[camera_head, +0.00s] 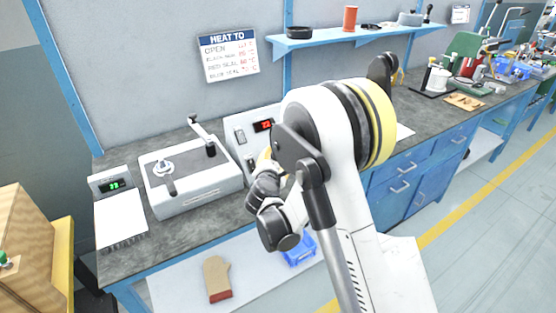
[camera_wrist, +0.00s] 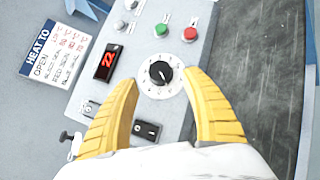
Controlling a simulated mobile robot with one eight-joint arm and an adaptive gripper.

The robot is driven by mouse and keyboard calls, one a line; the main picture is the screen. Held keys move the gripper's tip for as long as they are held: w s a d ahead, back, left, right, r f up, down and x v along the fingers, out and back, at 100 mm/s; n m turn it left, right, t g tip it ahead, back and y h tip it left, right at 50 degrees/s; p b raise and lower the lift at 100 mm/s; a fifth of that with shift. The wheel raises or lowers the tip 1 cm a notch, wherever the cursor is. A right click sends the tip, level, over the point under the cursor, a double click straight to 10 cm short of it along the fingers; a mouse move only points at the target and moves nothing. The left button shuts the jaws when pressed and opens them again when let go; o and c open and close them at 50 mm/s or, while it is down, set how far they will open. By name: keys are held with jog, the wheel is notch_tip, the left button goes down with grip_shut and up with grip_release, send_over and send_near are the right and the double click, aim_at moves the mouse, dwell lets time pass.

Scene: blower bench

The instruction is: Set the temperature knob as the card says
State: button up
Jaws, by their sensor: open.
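The temperature knob (camera_wrist: 161,72) is black, with a pale pointer mark, on a white round dial in the wrist view. My gripper (camera_wrist: 163,79) is open, its yellow fingers on either side of the dial's lower part, with nothing between them. I cannot tell whether a finger touches the panel. The red display (camera_wrist: 107,62) reads about 22. The card (camera_head: 228,57), headed HEAT TO, is on the wall and lists open, black seal, red seal and blue seal with temperatures; the figures are hard to read. In the head view my arm hides the knob.
A green button (camera_wrist: 161,30) and a red button (camera_wrist: 190,34) sit above the dial. Switches (camera_wrist: 147,130) lie below it. A shelf (camera_head: 340,36) hangs above.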

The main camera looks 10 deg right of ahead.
aim_at(277, 156)
jog(key=b+x, duration=0.1)
jog(key=x, duration=0.3)
jog(key=shift+w+d+f, duration=0.1)
jog(key=shift+w, duration=0.15)
jog(key=c, duration=1.2)
